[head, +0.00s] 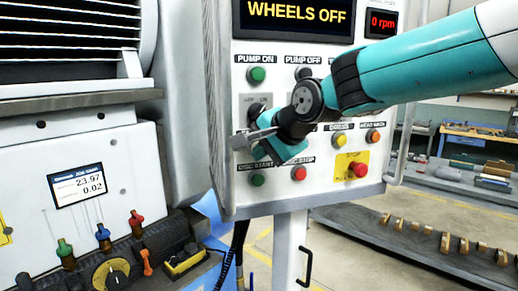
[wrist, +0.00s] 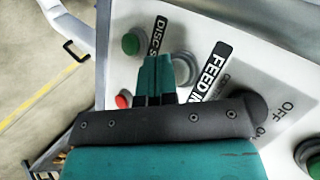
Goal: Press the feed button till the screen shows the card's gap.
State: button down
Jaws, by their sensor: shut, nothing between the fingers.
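In the head view my gripper (head: 245,141) is in front of the button panel (head: 240,192), at its left side. In the wrist view the teal fingers (wrist: 155,62) are together and empty, their tips beside a pale round button (wrist: 184,68) next to the "FEED IN" label (wrist: 210,72). The fingers cover part of this button; I cannot tell whether they touch it. The arm and gripper hide it in the head view. A small white screen (head: 77,185) on the machine at left reads 23.97 and 0.02. I cannot make out a card with a gap.
The green disc start button (head: 257,180) and red disc stop button (head: 298,173) are close below my gripper. A red push button (head: 359,170) is on a yellow plate at right. The upper display (head: 299,11) reads "WHEELS OFF"; another (head: 382,23) reads 0 rpm. Coloured levers (head: 102,236) stand at lower left.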

jog(key=shift+w+a+p, duration=0.15)
jog(key=shift+w+p, duration=0.15)
jog(key=shift+w, duration=0.2)
dwell(0.5)
jog(key=shift+s, duration=0.1)
jog(key=shift+s+d+b, duration=0.3)
jog(key=shift+s+b, duration=0.25)
jog(key=shift+s, duration=0.25)
jog(key=shift+s+d+b, duration=0.3)
jog(key=shift+s+b, duration=0.1)
jog(key=shift+s, duration=0.4)
jog(key=shift+s+d+b, duration=0.25)
jog(key=shift+s+b, duration=0.2)
jog(key=shift+s, duration=0.35)
jog(key=shift+s+d+b, duration=0.3)
jog(key=shift+s+b, duration=0.1)
jog(key=shift+s, duration=0.4)
dwell(0.8)
